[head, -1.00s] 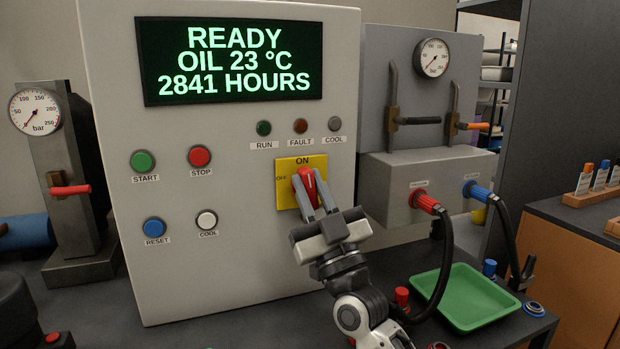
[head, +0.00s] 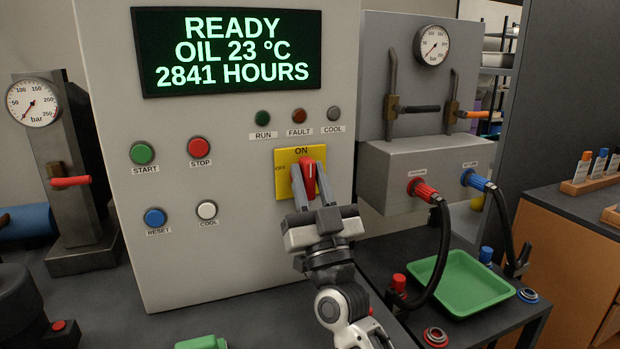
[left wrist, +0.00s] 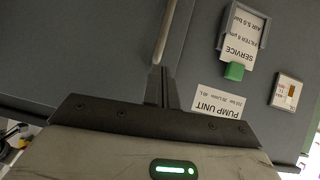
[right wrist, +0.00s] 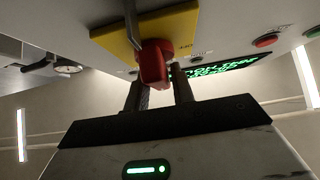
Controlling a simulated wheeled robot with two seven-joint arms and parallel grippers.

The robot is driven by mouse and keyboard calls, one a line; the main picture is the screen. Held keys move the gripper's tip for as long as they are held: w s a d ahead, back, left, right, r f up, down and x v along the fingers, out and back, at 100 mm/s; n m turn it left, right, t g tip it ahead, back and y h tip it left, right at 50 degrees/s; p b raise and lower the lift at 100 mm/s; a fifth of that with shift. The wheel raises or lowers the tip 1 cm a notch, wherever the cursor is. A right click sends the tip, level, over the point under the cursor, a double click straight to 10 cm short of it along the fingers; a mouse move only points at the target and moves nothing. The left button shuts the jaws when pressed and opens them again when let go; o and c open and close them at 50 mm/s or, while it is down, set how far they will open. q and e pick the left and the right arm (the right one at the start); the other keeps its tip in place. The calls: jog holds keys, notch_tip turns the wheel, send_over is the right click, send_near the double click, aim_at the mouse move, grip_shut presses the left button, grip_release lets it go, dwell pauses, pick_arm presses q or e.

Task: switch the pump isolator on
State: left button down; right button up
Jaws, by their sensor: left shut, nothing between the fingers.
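The pump isolator is a yellow plate (head: 284,190) with a red handle (head: 309,181), on the front of the grey cabinet. ON is printed at its top and OFF at its left. The handle stands about upright, its upper end toward ON. My right gripper (head: 310,188) has one finger on each side of the handle and is shut on it. In the right wrist view the red handle (right wrist: 154,64) sits between the fingers, below the yellow plate (right wrist: 165,25). My left gripper (left wrist: 161,75) is shut and empty before a dark panel; it is outside the head view.
START (head: 142,153), STOP (head: 199,147), RESET (head: 155,217) and COOL (head: 207,209) buttons are left of the isolator. A display (head: 232,50) reads READY. A hose with a red connector (head: 424,190) and a green tray (head: 462,283) are at right. The left wrist view shows a PUMP UNIT label (left wrist: 218,103).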

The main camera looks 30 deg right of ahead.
jog(key=shift+o, duration=0.6)
jog(key=shift+w+f, duration=0.1)
jog(key=b+v, duration=0.3)
jog(key=v, duration=0.9)
dwell(1.8)
